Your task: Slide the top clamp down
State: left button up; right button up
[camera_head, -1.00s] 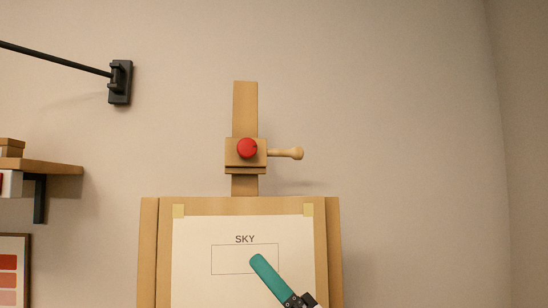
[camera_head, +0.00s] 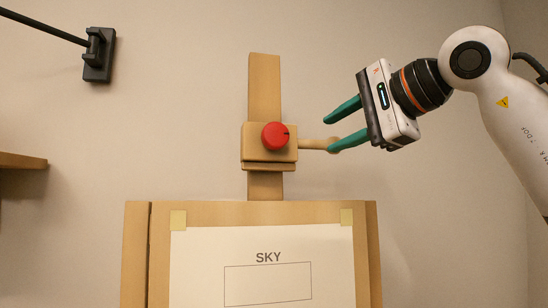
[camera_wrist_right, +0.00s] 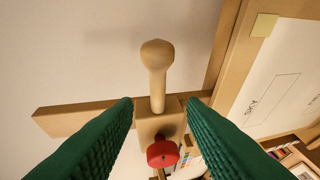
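The top clamp (camera_head: 256,149) is a wooden block around the easel's upright post, with a red knob (camera_head: 275,136) on its front. A wooden handle (camera_head: 313,144) sticks out of its right side. The clamp sits above the easel's top board, with a gap of bare post between. My right gripper (camera_head: 329,135) is open at the handle's right end, its lower teal finger overlapping the handle's tip. In the right wrist view the handle (camera_wrist_right: 157,77) shows between the two spread fingers; I cannot tell whether either touches it. My left gripper is not in view.
The easel board (camera_head: 137,255) holds a paper (camera_head: 210,248) marked SKY, taped at its corners. A black wall bracket (camera_head: 98,55) with a rod is at the upper left, a wooden shelf (camera_head: 20,160) at the left edge. The wall around the clamp is clear.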

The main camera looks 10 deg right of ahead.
aim_at(315, 143)
jog(key=p+x, duration=0.2)
jog(key=shift+w+a+r, duration=0.1)
jog(key=shift+w, duration=0.3)
jog(key=p+x, duration=0.1)
jog(key=x, duration=0.3)
jog(key=shift+w+a, duration=0.1)
jog(key=shift+w, duration=0.15)
jog(key=shift+w+a+f+p, duration=0.3)
jog(key=shift+w+p, duration=0.2)
jog(key=shift+w, duration=0.15)
jog(key=shift+w+f, duration=0.1)
jog(key=shift+w, duration=0.05)
jog(key=shift+a, duration=0.1)
jog(key=shift+c, duration=0.6)
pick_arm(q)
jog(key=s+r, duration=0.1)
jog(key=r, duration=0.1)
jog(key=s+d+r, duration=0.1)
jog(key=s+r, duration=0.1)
pick_arm(e)
grip_shut()
